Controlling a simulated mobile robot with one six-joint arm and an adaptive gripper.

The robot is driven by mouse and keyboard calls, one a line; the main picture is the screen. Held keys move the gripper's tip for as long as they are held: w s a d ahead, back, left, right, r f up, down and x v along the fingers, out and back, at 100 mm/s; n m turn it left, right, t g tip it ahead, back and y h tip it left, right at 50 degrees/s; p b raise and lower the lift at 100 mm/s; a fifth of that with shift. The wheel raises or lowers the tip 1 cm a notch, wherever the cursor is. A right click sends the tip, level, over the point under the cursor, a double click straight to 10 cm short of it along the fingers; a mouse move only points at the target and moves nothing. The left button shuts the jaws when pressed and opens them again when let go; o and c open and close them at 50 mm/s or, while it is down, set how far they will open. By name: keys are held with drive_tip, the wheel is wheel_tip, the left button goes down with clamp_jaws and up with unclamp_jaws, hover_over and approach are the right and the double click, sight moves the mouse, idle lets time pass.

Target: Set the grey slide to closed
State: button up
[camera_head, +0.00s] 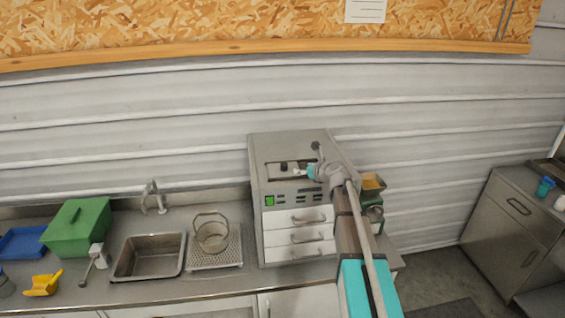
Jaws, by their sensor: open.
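A grey cabinet unit (290,145) stands on the counter against the wall. Its upper front has a recessed panel (274,175) with a small dark knob (284,167). Slots, a green display (269,200) and white drawers (292,219) are below. I cannot make out for certain which part is the grey slide, or its setting. My gripper (300,171) is at the right side of the recessed panel, right of the dark knob. It looks small and its fingers are hard to make out; I see nothing held. My arm hides the unit's right front.
A wire basket (211,236), sink (149,258), tap (153,198), green lidded box (78,228), yellow scoop (43,284) and blue tray (22,242) are to the left. A small hopper with orange contents (373,182) stands right of the unit. A separate cabinet (513,232) is far right.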

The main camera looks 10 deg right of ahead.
sight(286, 165)
drive_tip(key=shift+f, duration=0.1)
idle(0.3)
drive_tip(key=b+x, duration=0.5)
drive_tip(key=x, duration=0.8)
drive_tip(key=shift+w+a+f, duration=0.1)
drive_tip(key=shift+w+f, duration=0.05)
drive_tip(key=shift+w, duration=0.2)
drive_tip(key=shift+c, duration=0.3)
clamp_jaws()
